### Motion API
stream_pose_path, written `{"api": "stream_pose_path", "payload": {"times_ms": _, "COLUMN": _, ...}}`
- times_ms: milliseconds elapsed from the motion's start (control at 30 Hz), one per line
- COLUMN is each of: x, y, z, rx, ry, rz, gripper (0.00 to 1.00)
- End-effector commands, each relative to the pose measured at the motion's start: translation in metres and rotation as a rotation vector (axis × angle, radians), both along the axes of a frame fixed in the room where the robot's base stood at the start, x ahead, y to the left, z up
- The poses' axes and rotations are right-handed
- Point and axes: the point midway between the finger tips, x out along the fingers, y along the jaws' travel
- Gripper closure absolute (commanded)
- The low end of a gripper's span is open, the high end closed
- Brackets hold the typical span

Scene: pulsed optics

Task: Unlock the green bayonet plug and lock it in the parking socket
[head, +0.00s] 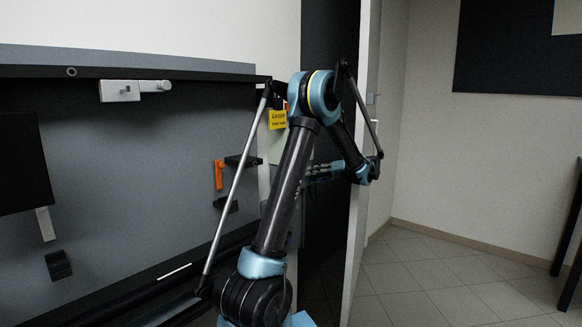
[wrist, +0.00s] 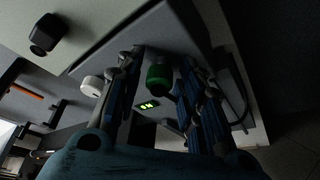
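The green plug (wrist: 158,76) shows in the wrist view, on a dark stem below a grey panel. It lies between the two fingers of my gripper (wrist: 160,68), which are apart, with dark gaps seen on both sides of the plug. I cannot tell how far beyond the fingertips it sits. A white round fitting (wrist: 92,86) and a black fitting (wrist: 47,34) lie to the left; I cannot tell whether either is the parking socket. In the head view my gripper (head: 314,172) is partly behind my arm, and the plug is hidden.
A small lit green display (wrist: 149,104) sits below the plug, and a dark cable (wrist: 242,95) loops at the right. In the head view, an orange handle (head: 219,175) and a yellow sign (head: 278,119) are near my arm. The tiled floor (head: 450,275) at right is clear.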

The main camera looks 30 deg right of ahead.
Motion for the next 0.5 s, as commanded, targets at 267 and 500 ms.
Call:
{"api": "stream_pose_path", "payload": {"times_ms": 267, "x": 0.0001, "y": 0.0002, "z": 0.0003, "rx": -0.006, "ry": -0.003, "rz": 0.000, "gripper": 1.00}}
{"api": "stream_pose_path", "payload": {"times_ms": 500, "x": -0.0009, "y": 0.0021, "z": 0.0018, "rx": -0.187, "ry": -0.078, "rz": 0.000, "gripper": 1.00}}
